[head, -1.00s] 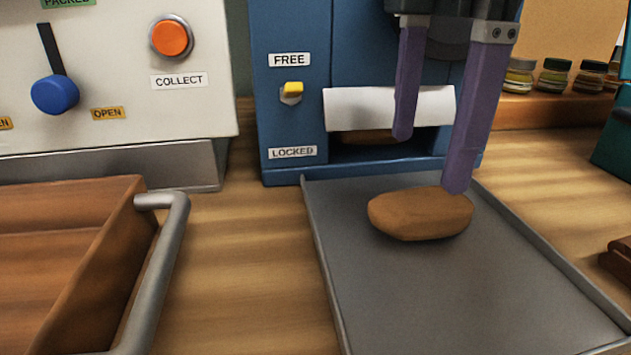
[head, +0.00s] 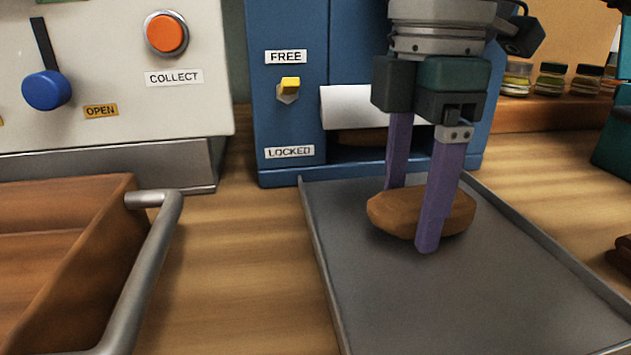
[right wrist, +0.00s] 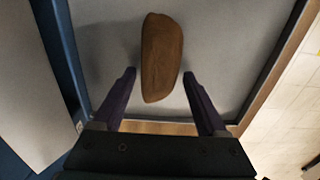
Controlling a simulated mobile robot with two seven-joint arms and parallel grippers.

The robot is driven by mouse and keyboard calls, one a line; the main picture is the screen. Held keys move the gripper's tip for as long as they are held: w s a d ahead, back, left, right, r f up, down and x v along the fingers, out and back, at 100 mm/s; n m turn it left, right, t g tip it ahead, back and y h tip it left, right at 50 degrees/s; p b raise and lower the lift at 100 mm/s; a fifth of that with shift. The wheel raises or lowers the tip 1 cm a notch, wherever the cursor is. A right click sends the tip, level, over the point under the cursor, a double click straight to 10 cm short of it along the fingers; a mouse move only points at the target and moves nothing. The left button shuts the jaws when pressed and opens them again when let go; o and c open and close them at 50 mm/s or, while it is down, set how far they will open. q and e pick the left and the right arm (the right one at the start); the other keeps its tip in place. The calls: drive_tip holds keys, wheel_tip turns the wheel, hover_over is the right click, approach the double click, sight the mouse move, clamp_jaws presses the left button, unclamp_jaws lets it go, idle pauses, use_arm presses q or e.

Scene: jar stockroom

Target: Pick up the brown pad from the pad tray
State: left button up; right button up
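The brown pad (head: 383,212) lies on the grey pad tray (head: 400,300) in front of the blue dispenser. My right gripper (head: 410,225) is open and points down over the pad, one purple finger in front of it and the other behind it. In the right wrist view the pad (right wrist: 161,58) lies ahead of and between the two spread fingertips (right wrist: 160,73), with a gap on both sides. The near finger hides part of the pad in the head view. My left gripper is not in view.
The blue dispenser (head: 290,120) with a yellow switch (head: 290,84) stands behind the tray; another brown pad (head: 360,138) shows in its slot. A wooden drawer with a metal handle (head: 150,260) is at left. Small jars (head: 550,80) stand at back right.

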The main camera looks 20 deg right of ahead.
drive_tip(key=c, duration=1)
drive_tip(key=shift+o, duration=0.2)
drive_tip(key=shift+r, duration=0.1)
